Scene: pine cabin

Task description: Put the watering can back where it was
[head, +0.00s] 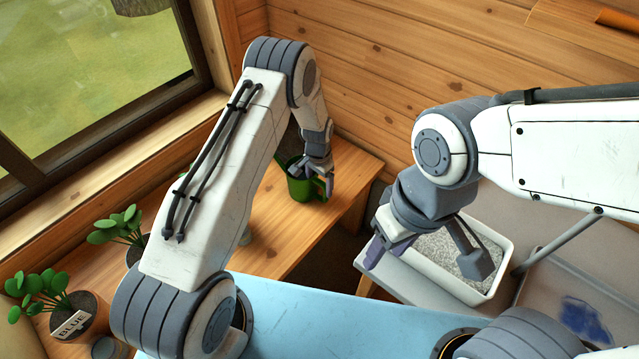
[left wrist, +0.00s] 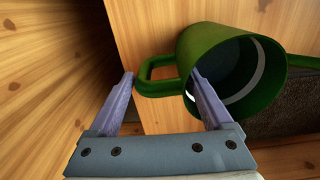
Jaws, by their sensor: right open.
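The green watering can (head: 303,188) stands near the far end of the wooden bench, partly hidden behind my left gripper (head: 318,178). In the left wrist view the can (left wrist: 258,95) shows its open top, and its handle loop (left wrist: 146,75) lies between the fingertips of my left gripper (left wrist: 162,75). The fingers are apart, with the right finger overlapping the can's side; I cannot tell whether either touches. My right gripper (head: 428,256) is open and empty, over the edge of a white gravel-filled tray (head: 503,270).
Potted plants (head: 80,318) stand at the near left of the wooden bench (head: 285,240), under the window. A grey table (head: 420,278) holds the tray on the right. A blue surface (head: 320,315) is in front. Plank walls close off the back.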

